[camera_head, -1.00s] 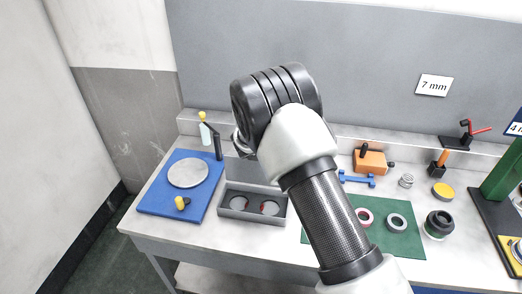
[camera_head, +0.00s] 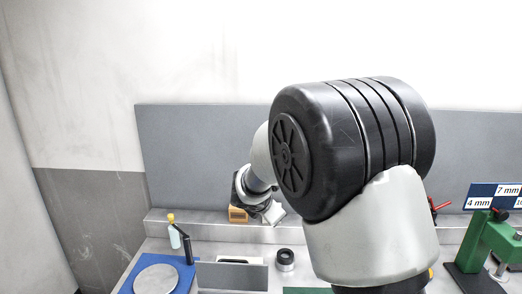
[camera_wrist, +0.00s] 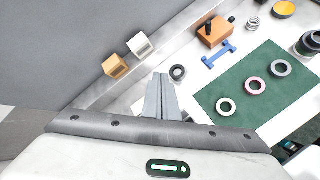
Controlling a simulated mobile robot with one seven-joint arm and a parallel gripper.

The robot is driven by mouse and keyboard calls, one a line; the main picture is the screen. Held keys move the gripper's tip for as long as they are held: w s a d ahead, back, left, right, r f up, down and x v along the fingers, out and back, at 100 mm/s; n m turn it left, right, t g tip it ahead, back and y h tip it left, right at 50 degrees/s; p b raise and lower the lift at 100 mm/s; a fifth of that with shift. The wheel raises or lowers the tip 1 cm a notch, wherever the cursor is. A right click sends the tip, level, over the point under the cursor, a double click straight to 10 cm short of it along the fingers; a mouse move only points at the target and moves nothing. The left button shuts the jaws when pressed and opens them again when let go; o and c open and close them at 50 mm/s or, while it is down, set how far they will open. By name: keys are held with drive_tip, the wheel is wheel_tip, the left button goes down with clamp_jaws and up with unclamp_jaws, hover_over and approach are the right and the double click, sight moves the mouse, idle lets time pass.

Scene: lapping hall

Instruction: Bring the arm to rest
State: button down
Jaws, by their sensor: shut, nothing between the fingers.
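My gripper (camera_wrist: 160,97) shows in the wrist view with its two grey fingers together and nothing between them. It points over the bench top, beside a small dark ring (camera_wrist: 178,72) and apart from the green mat (camera_wrist: 235,88). In the head view my arm fills the middle and right, with a large black joint in front and the forearm reaching back toward the wall panel. The gripper's fingertips cannot be made out clearly there.
A tan block (camera_wrist: 115,66) and a white block (camera_wrist: 140,44) stand on the back ledge. An orange box (camera_wrist: 212,34), a blue part (camera_wrist: 218,55) and several rings lie farther right. A bottle (camera_head: 174,238) and a green press (camera_head: 487,245) stand on the bench.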

drive_tip(key=s+d+r+m+g, duration=0.1)
drive_tip(key=s+d+r+m, duration=0.4)
drive_tip(key=s+d+m, duration=0.3)
drive_tip(key=s+d+r+m+g, duration=0.1)
drive_tip(key=s+d+r+m, duration=0.55)
drive_tip(key=s, duration=0.35)
drive_tip(key=s+a+f+m+g+y, duration=0.1)
drive_tip(key=s+a+m+y, duration=0.1)
drive_tip(key=s+m, duration=0.9)
drive_tip(key=s, duration=0.7)
drive_tip(key=shift+s+a+f+y, duration=0.2)
drive_tip(key=shift+a+y, duration=0.05)
drive_tip(key=shift+y, duration=0.05)
